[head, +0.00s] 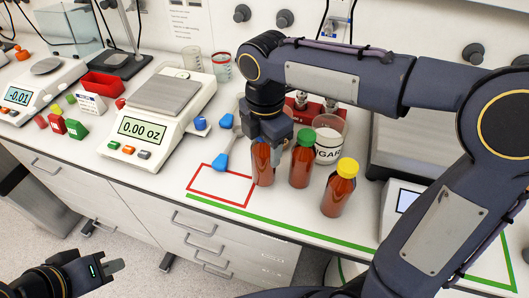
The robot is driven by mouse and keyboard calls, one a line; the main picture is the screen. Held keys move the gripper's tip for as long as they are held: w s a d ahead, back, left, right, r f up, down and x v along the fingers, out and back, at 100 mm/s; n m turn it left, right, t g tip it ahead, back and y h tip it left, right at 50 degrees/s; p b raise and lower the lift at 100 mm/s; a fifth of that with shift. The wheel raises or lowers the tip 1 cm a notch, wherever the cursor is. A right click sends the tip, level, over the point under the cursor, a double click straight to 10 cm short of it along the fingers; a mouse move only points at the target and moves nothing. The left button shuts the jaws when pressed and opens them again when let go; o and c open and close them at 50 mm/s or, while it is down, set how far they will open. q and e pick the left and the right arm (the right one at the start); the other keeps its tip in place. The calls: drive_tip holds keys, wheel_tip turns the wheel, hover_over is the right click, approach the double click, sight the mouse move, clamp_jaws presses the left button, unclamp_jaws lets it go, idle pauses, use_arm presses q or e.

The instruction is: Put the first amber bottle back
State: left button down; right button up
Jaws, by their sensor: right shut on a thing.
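Three amber bottles are near the front of the bench. The leftmost amber bottle (263,165) is upright under my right gripper (267,133), which is shut on its top and hides its cap. Its base appears at the right edge of a red outlined rectangle (206,199); I cannot tell whether it touches the bench. The green-capped amber bottle (300,168) stands close to its right. The yellow-capped amber bottle (338,194) stands further right and nearer the front. My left gripper (117,266) is low at the lower left, away from the bench; its finger gap does not show clearly.
A sugar jar (328,150) and a red rack (318,110) stand behind the bottles. A blue-ended tool (227,145) lies left of the held bottle. A scale (160,120) reads 0.00 oz. A green line (270,227) runs along the front. The red rectangle is mostly bare.

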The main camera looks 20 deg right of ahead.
drive_tip(key=shift+a+f, duration=0.1)
drive_tip(key=shift+f, duration=1)
drive_tip(key=shift+f, duration=0.1)
drive_tip(key=o, duration=1.2)
drive_tip(key=shift+o, duration=0.2)
drive_tip(key=shift+r, duration=0.2)
wheel_tip(320, 180, up, 12)
drive_tip(key=shift+f+p, duration=0.1)
drive_tip(key=shift+p, duration=0.55)
